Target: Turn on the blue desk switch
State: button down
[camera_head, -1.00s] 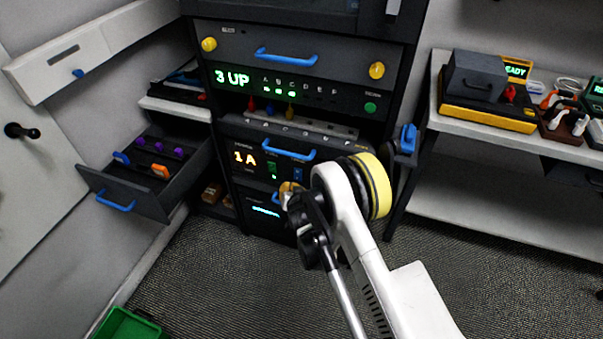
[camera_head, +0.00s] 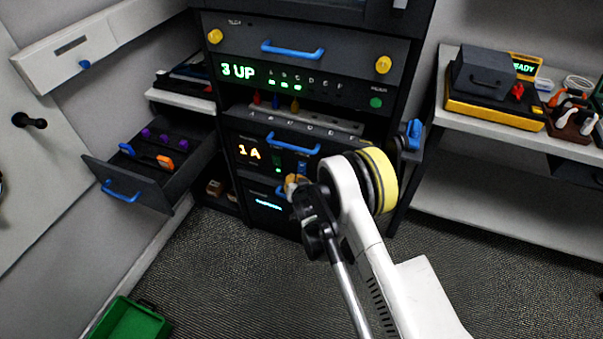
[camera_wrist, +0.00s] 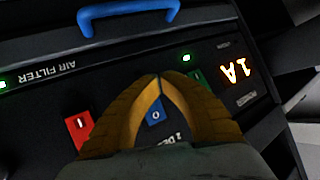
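The blue desk switch (camera_wrist: 154,115) is a small rocker marked "0", seen through the gap between my fingers in the wrist view. Part of a "DE…" label shows beside it, the rest hidden by a finger. In the head view the blue switch (camera_head: 302,168) sits on the dark "1 A" panel, just above my gripper (camera_head: 294,183). My gripper (camera_wrist: 158,78) has two orange-yellow fingers whose tips meet in front of the panel. It holds nothing that I can see. Whether the tips touch the panel I cannot tell.
A red switch (camera_wrist: 78,130) and a partly covered green switch (camera_wrist: 198,78) flank the blue one. A blue handle (camera_wrist: 130,12) lies close by on the panel. An open drawer (camera_head: 130,190) juts out at left. A shelf (camera_head: 480,120) stands at right.

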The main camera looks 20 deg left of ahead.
jog(key=shift+w, duration=0.2)
dwell(0.5)
jog(key=shift+w, duration=0.25)
jog(key=shift+w+f, duration=0.1)
jog(key=shift+w, duration=0.25)
dwell(0.5)
jog(key=shift+s, duration=0.15)
jog(key=shift+s, duration=0.65)
dwell(0.3)
